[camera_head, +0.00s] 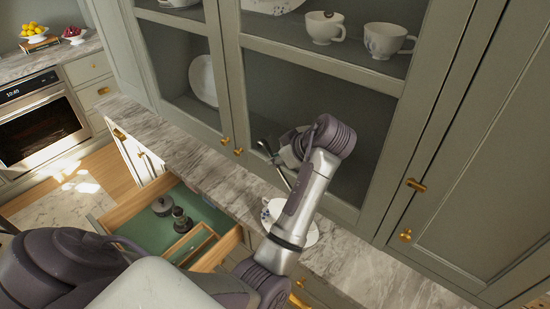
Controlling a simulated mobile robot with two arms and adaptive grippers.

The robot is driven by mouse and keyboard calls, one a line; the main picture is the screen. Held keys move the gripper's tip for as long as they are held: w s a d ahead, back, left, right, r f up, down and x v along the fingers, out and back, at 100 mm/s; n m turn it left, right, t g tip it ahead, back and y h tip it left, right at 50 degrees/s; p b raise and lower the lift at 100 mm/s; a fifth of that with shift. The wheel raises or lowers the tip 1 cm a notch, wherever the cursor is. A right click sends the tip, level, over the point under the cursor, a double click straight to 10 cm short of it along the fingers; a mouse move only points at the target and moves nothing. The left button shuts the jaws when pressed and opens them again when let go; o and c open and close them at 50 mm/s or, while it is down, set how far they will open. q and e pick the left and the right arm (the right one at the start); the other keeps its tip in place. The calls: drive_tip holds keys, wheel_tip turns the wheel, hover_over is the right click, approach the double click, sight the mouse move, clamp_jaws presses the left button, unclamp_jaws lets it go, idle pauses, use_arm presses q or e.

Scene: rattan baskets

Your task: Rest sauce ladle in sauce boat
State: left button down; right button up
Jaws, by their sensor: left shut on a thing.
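My left arm comes in from the bottom left and bends up over the counter. My left gripper (283,160) is in front of the glass cabinet, partly hidden by its own wrist, and is shut on a thin dark piece that looks like the sauce ladle (287,181). A white vessel with blue decoration (266,213), probably the sauce boat, stands on a white saucer (312,236) on the counter, below the gripper. My arm covers much of both, so the vessel's full shape is hidden. The ladle appears above the vessel; contact cannot be told. My right gripper is out of view.
The marble counter (365,272) is clear to the right. Cabinet doors with glass rise behind it; white cups (384,40) stand on a shelf inside. An open drawer (150,228) with a green lining juts out at left below. An oven (42,115) stands far left.

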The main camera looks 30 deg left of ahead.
sight(278, 168)
use_arm(q)
drive_tip(key=shift+f, duration=0.1)
drive_tip(key=shift+a+f+b, duration=0.3)
drive_tip(key=shift+f+b, duration=0.25)
wheel_tip(278, 168, down, 2)
drive_tip(key=shift+f+b, duration=0.2)
drive_tip(key=shift+b, duration=0.95)
wheel_tip(278, 168, down, 7)
drive_tip(key=b, duration=0.5)
drive_tip(key=shift+f, duration=0.2)
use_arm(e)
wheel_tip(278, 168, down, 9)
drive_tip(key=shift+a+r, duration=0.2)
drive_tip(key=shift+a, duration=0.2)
use_arm(q)
drive_tip(key=shift+f+b, duration=0.4)
drive_tip(key=shift+f, duration=0.3)
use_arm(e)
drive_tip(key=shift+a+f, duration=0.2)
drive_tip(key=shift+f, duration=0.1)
